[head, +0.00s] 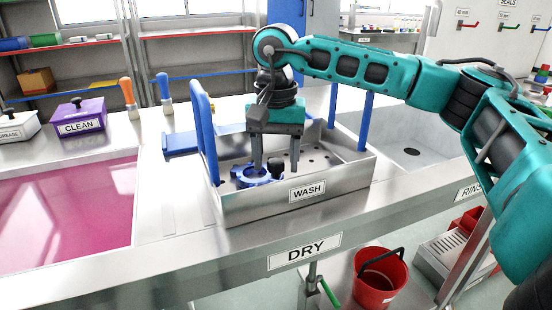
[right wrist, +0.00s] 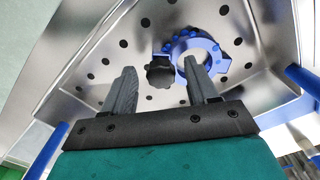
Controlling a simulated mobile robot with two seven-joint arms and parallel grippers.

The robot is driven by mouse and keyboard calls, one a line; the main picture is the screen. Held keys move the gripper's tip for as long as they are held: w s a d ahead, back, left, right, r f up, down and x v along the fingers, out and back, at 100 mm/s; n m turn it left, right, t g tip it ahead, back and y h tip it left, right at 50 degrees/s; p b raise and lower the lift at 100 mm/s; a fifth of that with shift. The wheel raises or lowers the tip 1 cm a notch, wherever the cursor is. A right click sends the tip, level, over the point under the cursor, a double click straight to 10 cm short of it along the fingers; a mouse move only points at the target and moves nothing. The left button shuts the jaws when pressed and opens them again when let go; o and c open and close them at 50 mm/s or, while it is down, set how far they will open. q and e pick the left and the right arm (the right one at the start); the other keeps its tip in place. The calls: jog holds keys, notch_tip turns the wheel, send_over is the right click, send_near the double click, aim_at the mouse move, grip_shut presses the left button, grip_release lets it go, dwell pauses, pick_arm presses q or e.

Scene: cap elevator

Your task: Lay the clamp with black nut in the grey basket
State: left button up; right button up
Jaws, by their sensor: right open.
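The clamp (head: 247,178) is a blue ring with a black nut (head: 275,166) on it. It lies on the perforated floor of the grey metal basket (head: 333,191), which bears a WASH label. My right gripper (head: 276,168) points down into the basket, open, with its fingers around the nut's area. In the right wrist view the blue ring (right wrist: 212,46) lies by the right finger, and the black nut (right wrist: 160,71) shows between the open fingers. I cannot tell whether the fingers touch it. My left gripper is not in view.
Blue handles (head: 203,125) stand up at the basket's ends. A pink bath (head: 65,215) is at the left, with a purple CLEAN box (head: 79,118) behind it. A sink (head: 405,150) lies at the right. A red bucket (head: 377,278) stands below the counter's front edge.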

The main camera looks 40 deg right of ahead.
notch_tip(320, 180, up, 11)
jog(key=p, duration=0.1)
jog(key=shift+r+p, duration=0.2)
jog(key=shift+p, duration=0.2)
dwell(0.3)
